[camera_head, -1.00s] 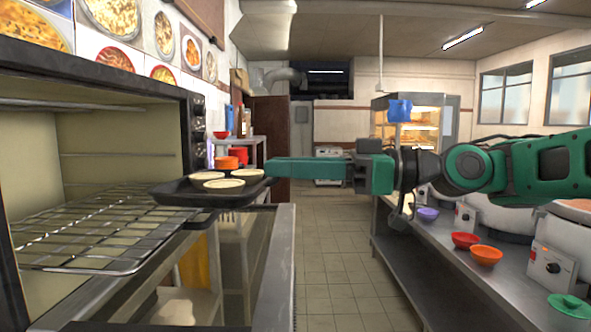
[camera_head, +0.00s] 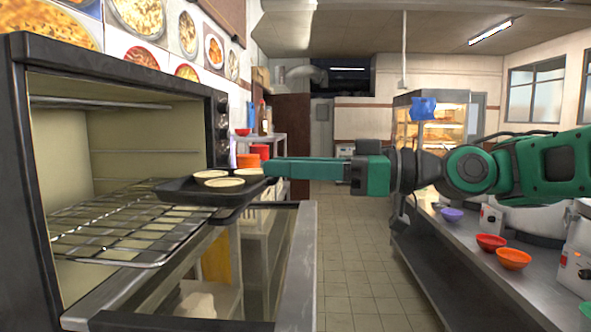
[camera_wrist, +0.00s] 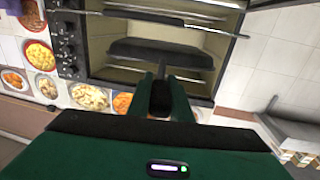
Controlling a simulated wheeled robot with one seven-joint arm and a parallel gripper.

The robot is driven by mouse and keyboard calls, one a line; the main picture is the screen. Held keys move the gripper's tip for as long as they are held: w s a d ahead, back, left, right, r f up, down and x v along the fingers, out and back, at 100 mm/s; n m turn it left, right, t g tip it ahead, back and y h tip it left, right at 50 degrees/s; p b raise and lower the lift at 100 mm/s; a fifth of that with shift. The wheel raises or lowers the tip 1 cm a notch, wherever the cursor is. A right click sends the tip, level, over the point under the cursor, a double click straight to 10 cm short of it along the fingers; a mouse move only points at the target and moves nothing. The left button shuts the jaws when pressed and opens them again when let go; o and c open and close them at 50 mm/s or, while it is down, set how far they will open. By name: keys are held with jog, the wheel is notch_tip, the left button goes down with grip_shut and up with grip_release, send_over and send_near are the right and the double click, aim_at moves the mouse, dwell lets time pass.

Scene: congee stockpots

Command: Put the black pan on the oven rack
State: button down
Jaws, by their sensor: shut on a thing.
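The black pan (camera_head: 196,193) holds several pale round items (camera_head: 224,182). My green gripper (camera_head: 272,168) is shut on the pan at its right side and holds it roughly level at the oven opening. The pan's left part overlaps the right end of the wire oven rack (camera_head: 110,235); I cannot tell whether it touches. The rack sticks out of the open oven (camera_head: 120,72). In the wrist view, my gripper (camera_wrist: 161,80) points at the dark pan (camera_wrist: 160,53), which lies within the oven opening. The pan's contents are hard to see there.
The lowered oven door (camera_head: 296,270) extends below the pan. A counter on the right carries purple (camera_head: 452,214), red (camera_head: 490,242) and orange (camera_head: 513,258) bowls. A shelf with orange bowls (camera_head: 250,160) stands behind the pan. The tiled aisle (camera_head: 355,270) between is clear.

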aim_at(180, 189)
jog(key=s+x, duration=0.1)
jog(key=x, duration=0.5)
jog(key=f+x, duration=0.1)
jog(key=x, duration=0.5)
jog(key=s+x, duration=0.1)
jog(key=x, duration=0.5)
jog(key=shift+s+a+f, duration=0.3)
jog(key=shift+s+f, duration=0.05)
jog(key=shift+f, duration=1.15)
jog(key=c, duration=1.5)
grip_release()
jog(key=shift+c, duration=0.2)
